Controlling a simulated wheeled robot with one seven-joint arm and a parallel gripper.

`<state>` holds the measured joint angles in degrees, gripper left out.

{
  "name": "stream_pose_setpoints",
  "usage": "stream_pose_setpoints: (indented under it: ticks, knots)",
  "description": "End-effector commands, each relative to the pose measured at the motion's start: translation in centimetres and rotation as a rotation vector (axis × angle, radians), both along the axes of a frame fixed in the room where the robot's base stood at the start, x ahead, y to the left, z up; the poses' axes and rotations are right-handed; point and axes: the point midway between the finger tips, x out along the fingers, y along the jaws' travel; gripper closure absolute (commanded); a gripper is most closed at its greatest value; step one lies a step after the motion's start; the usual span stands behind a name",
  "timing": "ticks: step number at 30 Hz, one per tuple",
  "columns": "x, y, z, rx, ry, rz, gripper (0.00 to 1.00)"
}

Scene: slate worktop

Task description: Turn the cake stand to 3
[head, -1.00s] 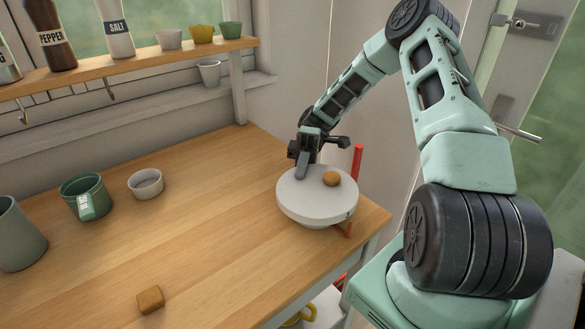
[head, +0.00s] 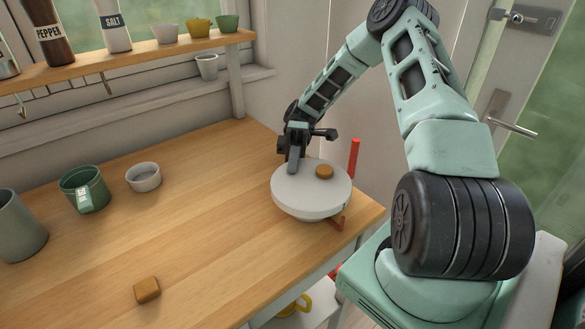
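The cake stand (head: 310,198) is a round pale grey turntable near the right end of the wooden table in the head view. A small round brown cake or biscuit (head: 325,172) lies on its top, right of centre toward the back. No number marks on the stand can be made out. My gripper (head: 293,164) points down at the stand's back-left rim, with a fingertip at or very near the plate. Its fingers overlap from this side, so I cannot see whether they are open or shut.
A red upright post (head: 353,158) stands behind the stand's right side, with a red piece (head: 337,222) at its front right. A brown block (head: 147,290), a green mug (head: 85,190) and a small bowl (head: 143,177) sit on the left. The middle of the table is clear.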

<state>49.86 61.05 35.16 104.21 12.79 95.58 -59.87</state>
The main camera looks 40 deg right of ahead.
Motion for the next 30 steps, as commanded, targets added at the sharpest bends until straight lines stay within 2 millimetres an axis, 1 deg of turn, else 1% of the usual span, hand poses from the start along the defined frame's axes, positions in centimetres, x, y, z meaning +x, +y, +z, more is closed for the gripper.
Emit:
stream_pose_setpoints:
  ticks: [1, 2, 10, 14, 17, 24, 28, 30]
  knots:
    - [0.0, -0.1, 0.0, -0.002, -0.002, -0.001, 0.62]
    - [0.0, 0.0, 0.0, -0.001, -0.001, -0.001, 0.57]
    - [0.0, 0.0, 0.0, 0.001, 0.001, -0.001, 0.57]
    - [0.6, -0.6, 0.0, 0.000, 0.000, -0.002, 0.57]
    - [1.5, -1.7, 0.0, -0.001, -0.001, -0.004, 0.57]
    - [4.9, -5.6, 0.4, -0.001, -0.001, -0.004, 0.57]
    - [6.3, -7.3, 0.7, -0.001, -0.002, -0.003, 0.57]
    - [6.9, -7.9, 1.2, 0.003, 0.000, -0.004, 0.57]
